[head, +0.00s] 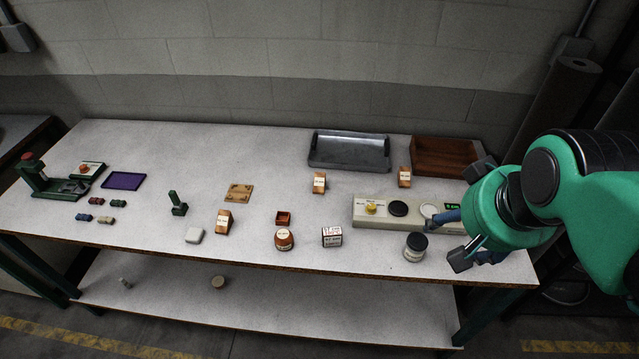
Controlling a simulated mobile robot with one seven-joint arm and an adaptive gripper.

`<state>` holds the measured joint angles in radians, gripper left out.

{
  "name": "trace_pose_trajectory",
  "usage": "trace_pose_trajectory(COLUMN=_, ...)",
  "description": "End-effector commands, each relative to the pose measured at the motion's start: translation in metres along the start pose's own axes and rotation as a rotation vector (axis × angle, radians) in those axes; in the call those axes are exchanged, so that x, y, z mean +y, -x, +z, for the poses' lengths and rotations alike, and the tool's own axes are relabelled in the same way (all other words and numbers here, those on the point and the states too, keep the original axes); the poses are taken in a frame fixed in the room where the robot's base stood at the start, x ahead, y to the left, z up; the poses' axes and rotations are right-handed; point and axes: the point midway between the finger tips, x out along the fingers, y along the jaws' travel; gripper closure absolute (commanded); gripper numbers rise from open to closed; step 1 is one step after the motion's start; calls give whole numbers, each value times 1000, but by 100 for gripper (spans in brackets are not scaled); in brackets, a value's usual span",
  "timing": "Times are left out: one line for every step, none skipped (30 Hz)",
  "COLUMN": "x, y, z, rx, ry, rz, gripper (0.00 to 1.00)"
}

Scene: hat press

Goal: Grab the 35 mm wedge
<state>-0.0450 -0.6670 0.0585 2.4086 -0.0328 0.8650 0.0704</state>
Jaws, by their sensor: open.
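Three small orange-brown wedges with pale labels stand on the table: one (223,222) left of the middle, one (319,183) in front of the grey metal tray, and one (404,177) in front of the brown wooden box. The labels are too small to read, so I cannot tell which is the 35 mm wedge. My gripper (452,239) is open at the right front of the table, near the grey panel and a dark-lidded jar (415,247). It appears empty and is apart from all three wedges.
The grey panel (378,218) has a yellow knob and round pads. The grey metal tray (349,152) and brown wooden box (440,158) stand at the back. A green press (48,182) stands far left.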

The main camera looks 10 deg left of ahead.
Motion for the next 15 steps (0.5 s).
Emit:
trace_pose_trajectory(x=-4, y=-4, z=-13, rx=-9, ry=2, rz=0, gripper=32)
trace_pose_trajectory(x=-6, y=-7, z=-21, rx=-12, ry=0, rz=0, gripper=32)
trace_pose_trajectory(x=-10, y=-11, z=-32, rx=-15, ry=-1, rz=1, gripper=32)
trace_pose_trajectory(x=-13, y=-15, z=-40, rx=-17, ry=-2, rz=2, gripper=32)
trace_pose_trajectory(x=-16, y=-19, z=-48, rx=-20, ry=-3, rz=4, gripper=32)
trace_pose_trajectory(x=-21, y=-24, z=-60, rx=-24, ry=-4, rz=4, gripper=32)
trace_pose_trajectory(x=-24, y=-29, z=-68, rx=-26, ry=-5, rz=4, gripper=32)
trace_pose_trajectory(x=-28, y=-34, z=-76, rx=-28, ry=-6, rz=5, gripper=32)
trace_pose_trajectory(x=-33, y=-40, z=-87, rx=-31, ry=-7, rz=7, gripper=32)
trace_pose_trajectory(x=-38, y=-45, z=-94, rx=-34, ry=-7, rz=7, gripper=32)
trace_pose_trajectory(x=-42, y=-50, z=-102, rx=-35, ry=-9, rz=7, gripper=32)
trace_pose_trajectory(x=-48, y=-58, z=-112, rx=-37, ry=-9, rz=8, gripper=32)
trace_pose_trajectory(x=-53, y=-64, z=-119, rx=-41, ry=-9, rz=9, gripper=32)
trace_pose_trajectory(x=-58, y=-69, z=-126, rx=-41, ry=-9, rz=10, gripper=32)
trace_pose_trajectory(x=-65, y=-78, z=-135, rx=-45, ry=-11, rz=10, gripper=32)
